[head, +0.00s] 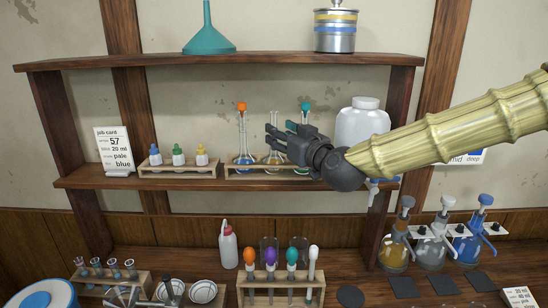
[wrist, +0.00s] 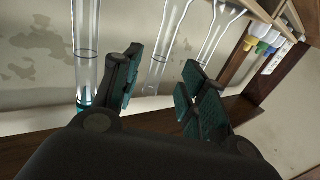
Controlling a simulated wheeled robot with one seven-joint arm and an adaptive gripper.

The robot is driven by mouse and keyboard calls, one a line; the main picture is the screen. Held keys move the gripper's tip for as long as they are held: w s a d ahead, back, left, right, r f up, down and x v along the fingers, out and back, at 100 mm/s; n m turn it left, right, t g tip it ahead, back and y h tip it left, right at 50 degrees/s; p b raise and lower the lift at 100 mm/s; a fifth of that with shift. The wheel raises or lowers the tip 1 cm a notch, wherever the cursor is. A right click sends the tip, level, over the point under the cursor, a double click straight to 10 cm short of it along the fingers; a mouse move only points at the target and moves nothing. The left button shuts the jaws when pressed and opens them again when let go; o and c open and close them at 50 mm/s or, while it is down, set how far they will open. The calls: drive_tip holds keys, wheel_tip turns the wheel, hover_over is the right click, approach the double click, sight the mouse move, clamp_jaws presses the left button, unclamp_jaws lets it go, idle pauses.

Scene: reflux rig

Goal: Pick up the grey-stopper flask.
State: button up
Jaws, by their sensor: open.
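The flask in the middle of the shelf's flask row (head: 274,157) has clear glass and a pale or grey top, partly hidden behind my gripper. Its neck (wrist: 160,62) shows in the wrist view between and beyond the fingers. My gripper (head: 271,137) is open and empty, held level in front of that neck. The fingers also show in the wrist view (wrist: 160,76), one on each side of the neck. I cannot tell whether they touch it. An orange-stopper flask (head: 243,150) with blue liquid stands to the left, and a teal-stopper flask (head: 304,107) to the right.
The flasks stand in a wooden rack (head: 240,176) on the middle shelf. Small dropper bottles (head: 178,158) are to the left, and a large white jug (head: 362,122) is close on the right. The upper shelf (head: 270,59) runs above. Another flask neck (wrist: 88,50) is beside my finger.

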sight(274, 150)
drive_tip(key=p+x, duration=0.2)
drive_tip(key=shift+w+r, duration=0.1)
drive_tip(key=shift+w, duration=0.35)
drive_tip(key=shift+w+a, duration=0.35)
drive_tip(key=shift+w, duration=0.15)
drive_tip(key=shift+w+a+p, duration=0.2)
drive_tip(key=shift+w+p, duration=0.1)
drive_tip(key=shift+w, duration=0.1)
drive_tip(key=shift+s, duration=0.1)
drive_tip(key=shift+c, duration=0.2)
clamp_jaws()
